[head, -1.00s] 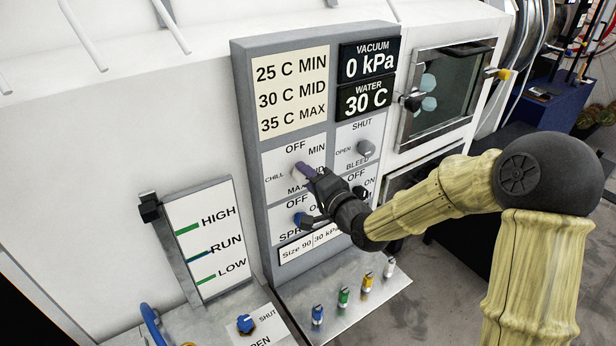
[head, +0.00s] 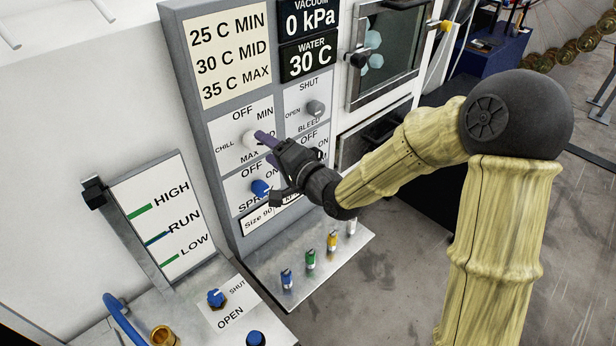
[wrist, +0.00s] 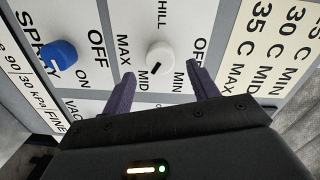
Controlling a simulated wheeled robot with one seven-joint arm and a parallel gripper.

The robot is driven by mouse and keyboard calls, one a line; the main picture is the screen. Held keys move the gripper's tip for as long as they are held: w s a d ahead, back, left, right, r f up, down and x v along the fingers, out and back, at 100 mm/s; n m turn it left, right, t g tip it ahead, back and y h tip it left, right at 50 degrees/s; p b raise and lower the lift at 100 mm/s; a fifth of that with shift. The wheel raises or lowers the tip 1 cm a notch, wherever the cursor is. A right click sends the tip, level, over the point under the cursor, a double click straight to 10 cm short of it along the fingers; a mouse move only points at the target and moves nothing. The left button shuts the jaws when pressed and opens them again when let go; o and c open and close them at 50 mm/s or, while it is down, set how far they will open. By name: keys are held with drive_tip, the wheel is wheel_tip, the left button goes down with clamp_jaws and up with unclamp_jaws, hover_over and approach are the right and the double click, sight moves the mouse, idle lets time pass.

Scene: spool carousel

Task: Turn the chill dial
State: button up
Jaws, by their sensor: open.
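The chill dial (head: 250,139) is a white round knob on the grey panel, marked OFF, MIN, MID and MAX. In the wrist view the dial (wrist: 160,54) shows a dark pointer line directed roughly at MID. My gripper (head: 265,146) is open, its purple fingers just to the right of the dial in the head view. In the wrist view the gripper (wrist: 162,76) has one fingertip on each side of the dial, a little short of it, and holds nothing. The water display (head: 309,60) reads 30 C.
A blue spray knob (head: 260,188) sits below the dial, and a grey bleed knob (head: 315,108) to its right. A temperature card (head: 229,51) reads 25 C MIN, 30 C MID, 35 C MAX. A metal shelf (head: 305,262) with small coloured pegs juts out below the panel.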

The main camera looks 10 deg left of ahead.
drive_tip(key=b+v, duration=0.6)
drive_tip(key=v, duration=0.7)
drive_tip(key=shift+s+d, duration=0.15)
drive_tip(key=shift+s, duration=0.05)
drive_tip(key=shift+f, duration=0.1)
drive_tip(key=w+d+f+n+h, duration=0.1)
drive_tip(key=w+d+f+h, duration=0.2)
drive_tip(key=d+f+h, duration=0.9)
drive_tip(key=s+d+f+n+g, duration=0.2)
drive_tip(key=s+d+f+g, duration=0.1)
drive_tip(key=s, duration=0.3)
drive_tip(key=s+d+f+n+g+h, duration=0.1)
drive_tip(key=s+d+f+g, duration=0.2)
drive_tip(key=s+d+g, duration=0.1)
drive_tip(key=shift+s+d+n+g+h, duration=0.15)
drive_tip(key=shift+s+n+g+h, duration=0.2)
drive_tip(key=shift+s+g, duration=0.5)
